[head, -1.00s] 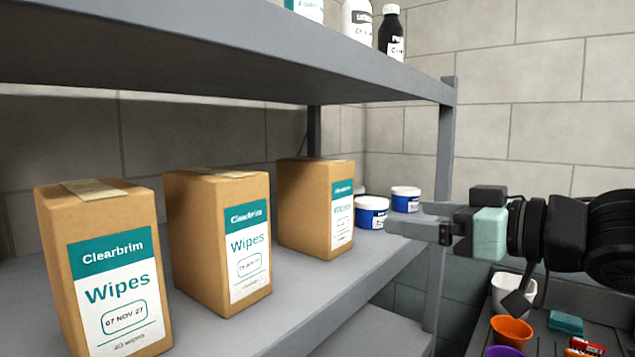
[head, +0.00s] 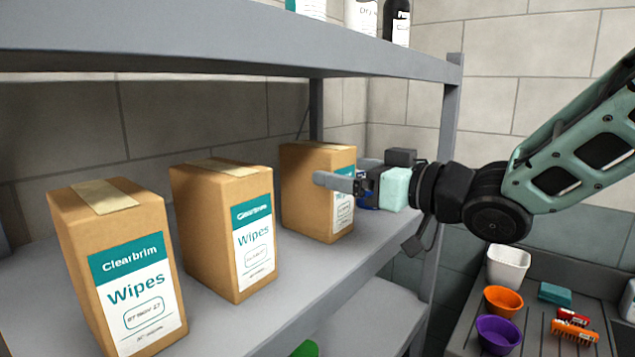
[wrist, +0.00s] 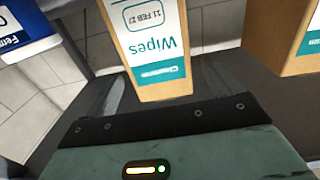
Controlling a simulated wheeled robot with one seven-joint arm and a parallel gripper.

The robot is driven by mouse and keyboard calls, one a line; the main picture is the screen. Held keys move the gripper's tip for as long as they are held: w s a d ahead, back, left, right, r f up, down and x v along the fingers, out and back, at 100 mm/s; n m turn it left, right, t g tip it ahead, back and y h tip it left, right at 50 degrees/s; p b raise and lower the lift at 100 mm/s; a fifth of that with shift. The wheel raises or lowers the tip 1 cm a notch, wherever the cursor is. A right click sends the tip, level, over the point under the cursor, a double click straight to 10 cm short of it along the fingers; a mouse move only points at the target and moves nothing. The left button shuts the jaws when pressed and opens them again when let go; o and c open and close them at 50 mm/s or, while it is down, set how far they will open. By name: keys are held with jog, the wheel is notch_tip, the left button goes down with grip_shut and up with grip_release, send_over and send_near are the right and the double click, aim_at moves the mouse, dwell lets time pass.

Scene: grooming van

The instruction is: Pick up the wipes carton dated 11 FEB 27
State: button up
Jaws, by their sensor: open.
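The wipes carton dated 11 FEB 27 (wrist: 152,45) shows upside down in the wrist view, its date readable. It matches the rightmost brown carton (head: 303,200) on the shelf in the head view, standing upright. My gripper (head: 343,172) is open at this carton's front, near its upper part, and hides part of its label. In the wrist view the two fingers of my gripper (wrist: 165,88) lie to either side of the carton's near end. I cannot tell whether they touch it.
A middle carton (head: 215,230) and a left carton (head: 105,260), dated 07 NOV 27, stand on the same shelf (head: 300,285). A blue tub (wrist: 25,35) is beside the dated carton. An upper shelf (head: 230,45) overhangs them. Bowls (head: 503,300) sit on a lower right surface.

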jog(key=p+x, duration=0.3)
jog(key=x, duration=0.1)
jog(key=shift+w+a+f, duration=0.1)
jog(key=shift+w+a, duration=0.25)
jog(key=shift+a, duration=0.1)
jog(key=c, duration=1.4)
